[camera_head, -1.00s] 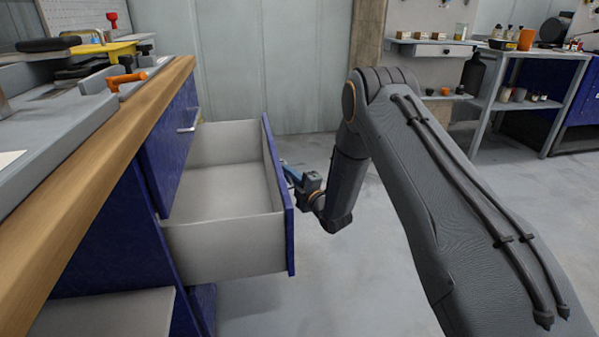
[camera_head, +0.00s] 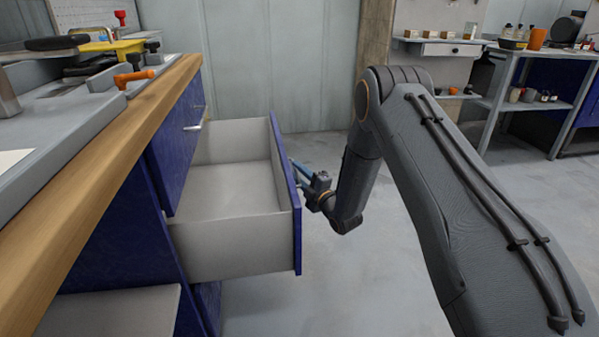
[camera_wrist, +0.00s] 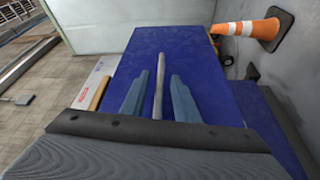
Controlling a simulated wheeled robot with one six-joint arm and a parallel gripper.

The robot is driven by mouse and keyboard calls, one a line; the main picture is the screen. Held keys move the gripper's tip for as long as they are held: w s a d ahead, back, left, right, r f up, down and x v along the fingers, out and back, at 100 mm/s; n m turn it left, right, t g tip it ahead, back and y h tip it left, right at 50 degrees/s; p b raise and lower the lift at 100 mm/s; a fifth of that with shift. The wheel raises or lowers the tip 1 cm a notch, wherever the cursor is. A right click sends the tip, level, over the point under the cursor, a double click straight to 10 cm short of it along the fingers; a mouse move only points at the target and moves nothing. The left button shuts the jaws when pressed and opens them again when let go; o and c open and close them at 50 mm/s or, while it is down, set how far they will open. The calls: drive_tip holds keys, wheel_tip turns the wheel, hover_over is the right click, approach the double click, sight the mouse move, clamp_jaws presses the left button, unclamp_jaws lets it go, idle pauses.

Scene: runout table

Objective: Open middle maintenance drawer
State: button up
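The middle drawer (camera_head: 235,247) of the blue workbench cabinet is pulled well out, its grey, empty inside showing. Its blue front panel (camera_head: 284,190) faces right, towards my arm. The drawer's bar handle (camera_wrist: 159,85) stands out from the blue front in the wrist view. My gripper (camera_wrist: 160,78) has one finger on each side of this bar, with a visible gap on both sides, so it is open around the handle. In the head view my gripper (camera_head: 300,172) is at the outer side of the front, and the panel partly hides its fingertips.
A shut blue front with a handle (camera_head: 193,127) lies above the open drawer. The wooden worktop edge (camera_head: 120,135) runs along the left. An orange and white cone (camera_wrist: 250,28) shows in the wrist view. The floor (camera_head: 350,285) right of the drawer is clear.

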drive_tip(key=p+v, duration=0.1)
drive_tip(key=v, duration=0.6)
